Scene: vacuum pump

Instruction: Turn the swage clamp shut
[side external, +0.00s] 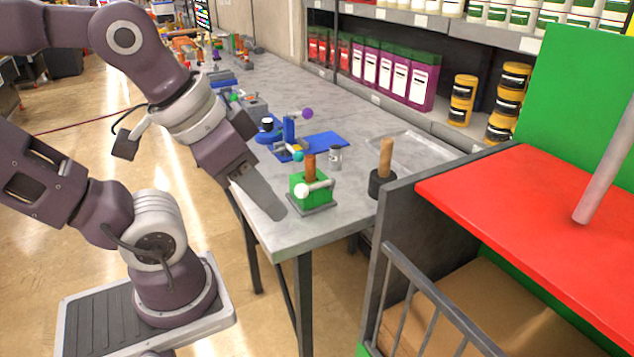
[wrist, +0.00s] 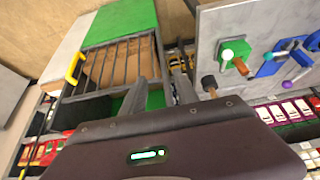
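A green block (side external: 310,196) on a grey base plate stands near the table's front corner. A brown rod (side external: 309,166) rises from it, and a lever with a white ball (side external: 301,190) crosses its front. The green block also shows in the wrist view (wrist: 236,51). Behind it is a blue fixture (side external: 289,129) with teal (side external: 298,156) and purple (side external: 307,113) balls. I cannot tell for certain which one is the swage clamp. My gripper (wrist: 161,88) is open and empty, its fingers apart. In the side view its fingertip (side external: 276,213) is left of the green block, apparently apart from it.
A black-headed tool with a wooden handle (side external: 386,157) stands right of the green block. A small glass jar (side external: 335,157) is behind it. A cart with a red top (side external: 510,205) and railing is close on the right. Shelves of bottles line the back.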

